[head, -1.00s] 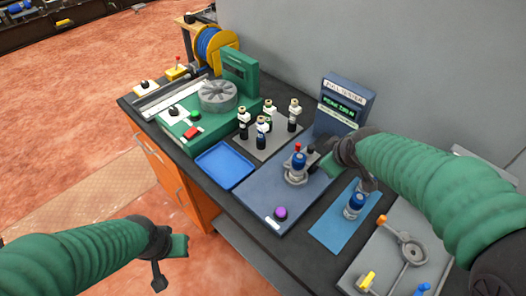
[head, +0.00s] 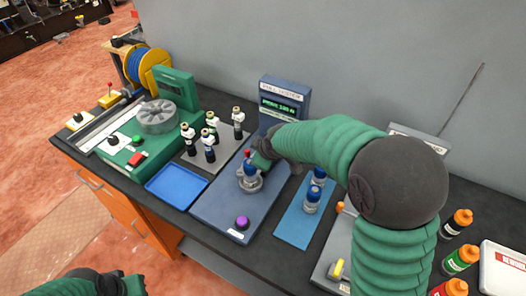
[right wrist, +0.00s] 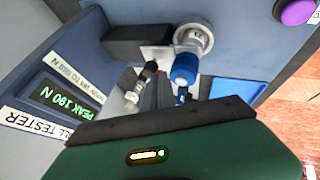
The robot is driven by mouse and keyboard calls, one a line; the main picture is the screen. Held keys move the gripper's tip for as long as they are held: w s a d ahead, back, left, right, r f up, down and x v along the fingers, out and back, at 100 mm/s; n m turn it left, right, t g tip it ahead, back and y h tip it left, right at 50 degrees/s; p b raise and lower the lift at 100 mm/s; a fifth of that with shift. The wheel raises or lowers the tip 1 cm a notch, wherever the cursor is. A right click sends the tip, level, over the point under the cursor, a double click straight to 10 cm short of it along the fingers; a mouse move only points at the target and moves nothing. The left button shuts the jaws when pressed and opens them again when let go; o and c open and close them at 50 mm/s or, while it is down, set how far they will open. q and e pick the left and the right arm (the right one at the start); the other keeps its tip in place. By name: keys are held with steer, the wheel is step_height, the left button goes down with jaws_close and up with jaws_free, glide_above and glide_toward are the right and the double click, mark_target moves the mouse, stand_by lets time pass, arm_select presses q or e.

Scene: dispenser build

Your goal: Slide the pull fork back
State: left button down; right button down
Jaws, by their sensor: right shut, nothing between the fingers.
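The pull tester (head: 284,92) is a blue-grey box with a green readout and a flat base. The readout in the right wrist view (right wrist: 62,98) says PEAK 190 N. A grey round holder with a blue-topped part (head: 250,178) stands on the base; it also shows in the right wrist view (right wrist: 186,68). I cannot tell the pull fork's exact shape or position. My right gripper (head: 262,160) is shut and empty, close beside the blue-topped part. My left gripper (head: 118,284) is partly cut off at the bottom left.
A purple button (head: 242,222) sits at the base's front. A blue tray (head: 177,187) and a grey rack of several small bottles (head: 212,158) stand to the left. A light blue mat (head: 293,228) with blue-topped parts is to the right.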

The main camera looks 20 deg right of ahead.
steer(key=shift+x, duration=1)
